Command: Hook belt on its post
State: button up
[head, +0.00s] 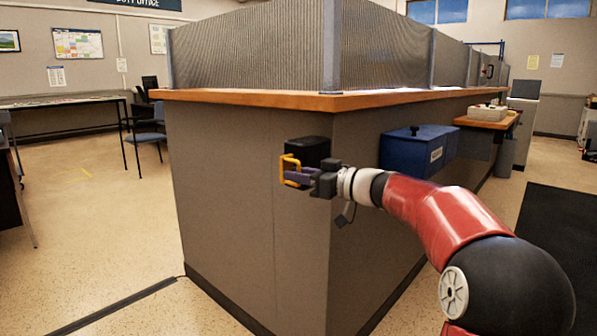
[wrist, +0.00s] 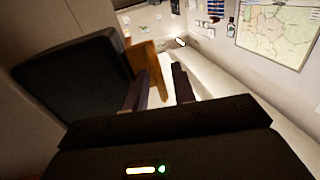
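A black box (head: 308,150) is mounted on the grey counter wall near its corner. A yellow-orange loop-shaped piece (head: 289,168) sits at its left side, perhaps the belt's end. My gripper (head: 297,178) is at this piece, just below and in front of the box. In the wrist view, the black box (wrist: 70,85) fills the left and the orange piece (wrist: 147,66) stands out from it. My two dark fingers (wrist: 158,88) are apart. The orange piece reaches partly into the gap, nearer the left finger; contact cannot be told. No stretched belt or post can be made out.
The counter (head: 230,190) with wooden top (head: 300,98) stands close to my arm. A blue box (head: 415,150) is on its right side. Open floor (head: 90,220) lies left, with a dark floor strip (head: 115,306), a table (head: 70,101) and chairs (head: 147,137) beyond.

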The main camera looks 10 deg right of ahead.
jog(key=shift+w+a, duration=0.15)
grip_shut()
